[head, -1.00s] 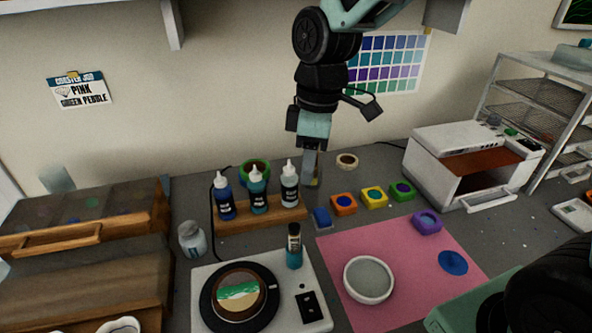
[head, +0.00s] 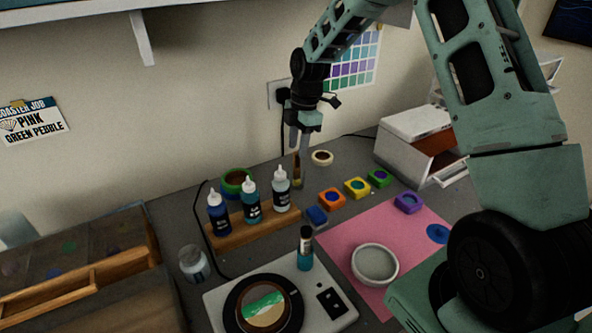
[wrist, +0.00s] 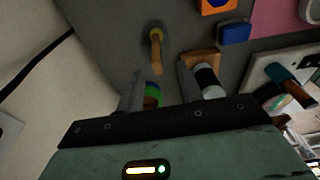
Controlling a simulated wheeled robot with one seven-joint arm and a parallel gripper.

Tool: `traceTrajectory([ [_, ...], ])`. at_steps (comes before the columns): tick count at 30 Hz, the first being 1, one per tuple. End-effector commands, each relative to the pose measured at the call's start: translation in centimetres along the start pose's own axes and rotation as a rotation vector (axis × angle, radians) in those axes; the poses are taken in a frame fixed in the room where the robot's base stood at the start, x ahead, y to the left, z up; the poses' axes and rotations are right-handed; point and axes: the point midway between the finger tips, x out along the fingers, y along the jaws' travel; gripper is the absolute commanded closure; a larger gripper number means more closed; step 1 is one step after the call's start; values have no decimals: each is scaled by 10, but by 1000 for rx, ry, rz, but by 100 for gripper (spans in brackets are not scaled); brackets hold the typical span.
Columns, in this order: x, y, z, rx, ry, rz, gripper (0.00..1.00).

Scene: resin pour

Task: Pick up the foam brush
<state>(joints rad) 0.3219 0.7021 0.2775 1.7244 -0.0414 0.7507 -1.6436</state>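The foam brush (head: 297,170) shows as a narrow tan and brown shape just right of the bottle rack, partly hidden by my gripper. In the wrist view it stands out as a wooden handle (wrist: 157,55) with a yellowish end, and it seems to stand about upright. My gripper (head: 299,153) points down over it. In the wrist view my gripper (wrist: 161,68) is open, its fingers apart on either side of the handle's near end. I cannot tell whether either finger touches the brush.
Bottles stand in a wooden rack (head: 226,244) close to the left. A green tape roll (head: 233,189) lies behind them. A pale tape roll (head: 322,158) and a blue pad (head: 317,215) lie to the right. A pink mat (head: 342,244) and white cup (head: 375,264) are in front.

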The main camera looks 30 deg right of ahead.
Motion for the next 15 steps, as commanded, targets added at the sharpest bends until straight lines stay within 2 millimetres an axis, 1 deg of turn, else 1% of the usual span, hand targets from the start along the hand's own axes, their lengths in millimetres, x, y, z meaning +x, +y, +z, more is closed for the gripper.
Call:
traceTrajectory([
  [5, 11, 0, 0, 0, 0, -3, 64],
  [12, 44, 3, 2, 0, 0, -3, 64],
  [15, 52, 3, 2, 0, 0, -2, 64],
])
